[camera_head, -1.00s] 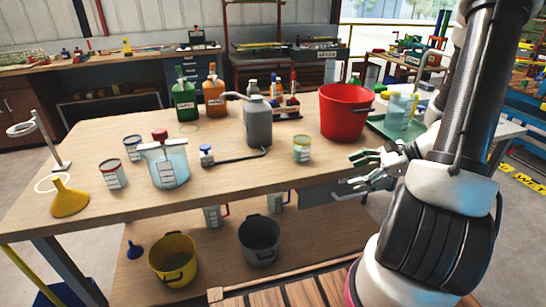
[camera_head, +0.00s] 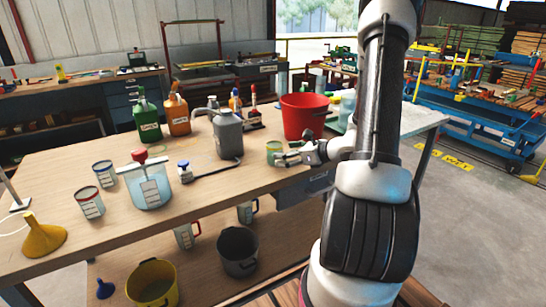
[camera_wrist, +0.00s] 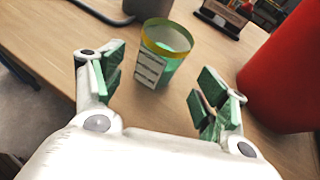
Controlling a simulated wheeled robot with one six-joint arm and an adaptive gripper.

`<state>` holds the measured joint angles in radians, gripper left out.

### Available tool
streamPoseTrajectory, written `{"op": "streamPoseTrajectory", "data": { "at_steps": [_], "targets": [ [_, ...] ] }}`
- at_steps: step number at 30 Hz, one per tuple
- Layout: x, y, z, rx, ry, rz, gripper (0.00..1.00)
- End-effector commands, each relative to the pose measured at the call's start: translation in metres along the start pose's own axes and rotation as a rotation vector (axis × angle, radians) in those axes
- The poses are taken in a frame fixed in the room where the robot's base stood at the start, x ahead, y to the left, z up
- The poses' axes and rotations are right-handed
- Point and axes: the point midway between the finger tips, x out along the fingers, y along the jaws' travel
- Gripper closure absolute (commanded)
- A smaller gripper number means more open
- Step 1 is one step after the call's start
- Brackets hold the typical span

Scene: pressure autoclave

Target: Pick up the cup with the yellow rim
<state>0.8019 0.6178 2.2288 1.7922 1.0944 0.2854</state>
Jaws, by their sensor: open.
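The cup with the yellow rim (camera_wrist: 166,50) stands upright on the wooden table in the wrist view, with a white label and greenish see-through sides. It also shows in the head view (camera_head: 273,149), close to the fingertips of my gripper (camera_head: 288,158). In the wrist view my gripper (camera_wrist: 157,92) is open, its green-padded fingers spread wide. The cup is ahead of the gap between the fingers, slightly beyond their tips. Nothing is held.
A red bucket (camera_head: 304,116) stands just right of the cup and close to my right finger in the wrist view (camera_wrist: 290,75). A grey jug (camera_head: 229,136) is to its left. A beaker with a red-topped lid (camera_head: 148,186) and other cups stand farther left.

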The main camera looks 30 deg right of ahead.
Motion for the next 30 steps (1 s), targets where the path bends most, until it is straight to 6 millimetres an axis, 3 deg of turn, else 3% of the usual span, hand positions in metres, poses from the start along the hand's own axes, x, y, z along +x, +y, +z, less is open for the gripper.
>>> {"op": "streamPoseTrajectory", "data": {
  "at_steps": [9,18,20,27,30],
  "targets": [
    [0.047,0.003,0.003,-0.002,0.001,0.004,0.26],
    [0.055,0.002,0.003,-0.001,0.001,0.000,0.26],
    [0.055,0.002,0.003,-0.001,0.001,0.001,0.33],
    [0.055,0.002,0.003,-0.001,0.001,0.001,0.77],
    [0.054,0.002,0.003,-0.001,0.001,0.001,0.78]
  ]
}}
